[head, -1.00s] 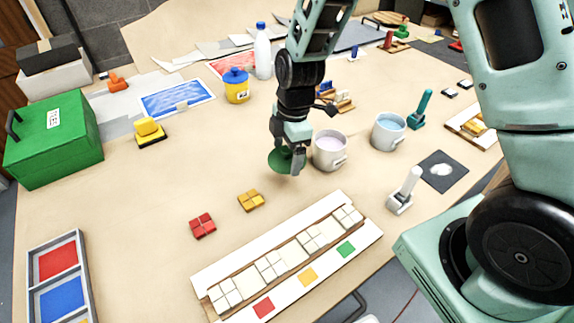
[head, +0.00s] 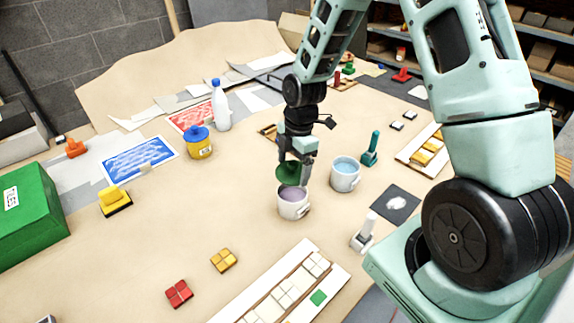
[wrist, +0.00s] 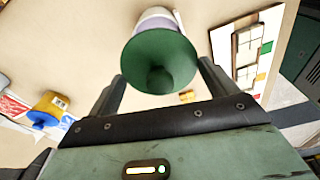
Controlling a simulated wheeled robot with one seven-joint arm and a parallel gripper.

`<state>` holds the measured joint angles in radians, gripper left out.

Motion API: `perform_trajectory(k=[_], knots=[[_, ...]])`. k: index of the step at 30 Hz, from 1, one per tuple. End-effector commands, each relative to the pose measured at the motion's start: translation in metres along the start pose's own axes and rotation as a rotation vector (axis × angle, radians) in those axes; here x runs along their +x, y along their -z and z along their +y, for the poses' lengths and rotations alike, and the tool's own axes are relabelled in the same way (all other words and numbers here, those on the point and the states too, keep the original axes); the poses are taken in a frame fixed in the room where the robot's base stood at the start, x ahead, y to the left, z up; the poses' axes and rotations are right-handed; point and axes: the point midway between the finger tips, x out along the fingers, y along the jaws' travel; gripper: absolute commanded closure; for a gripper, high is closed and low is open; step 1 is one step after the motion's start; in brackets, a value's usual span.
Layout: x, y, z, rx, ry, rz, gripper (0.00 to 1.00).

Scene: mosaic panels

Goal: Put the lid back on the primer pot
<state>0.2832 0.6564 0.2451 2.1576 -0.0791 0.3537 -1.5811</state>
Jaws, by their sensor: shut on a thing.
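My gripper (head: 302,170) is shut on a green lid (head: 288,173), which looks tilted in the head view. The lid is above the far rim of an open white pot (head: 293,211) with lilac contents. I cannot tell whether lid and rim touch. In the wrist view, the round lid (wrist: 155,50) with its knob sits between my two fingers (wrist: 158,85). It hides most of the pale pot (wrist: 153,18) behind it.
A second white pot (head: 344,181) with light blue contents stands close on the right. A teal-handled tool (head: 371,150) and a white-handled tool (head: 364,234) stand nearby. A yellow jar (head: 199,147) is farther left.

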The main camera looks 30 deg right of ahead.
Motion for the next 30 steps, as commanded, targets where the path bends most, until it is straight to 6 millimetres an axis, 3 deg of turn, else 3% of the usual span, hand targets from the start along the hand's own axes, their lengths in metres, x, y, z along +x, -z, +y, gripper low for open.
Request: perform_trajectory(k=[18, 30], knots=[[0.054, -0.006, 0.000, 0.000, 0.000, -0.001, 0.36], [0.060, -0.007, 0.000, 0.001, -0.001, -0.001, 0.36]])
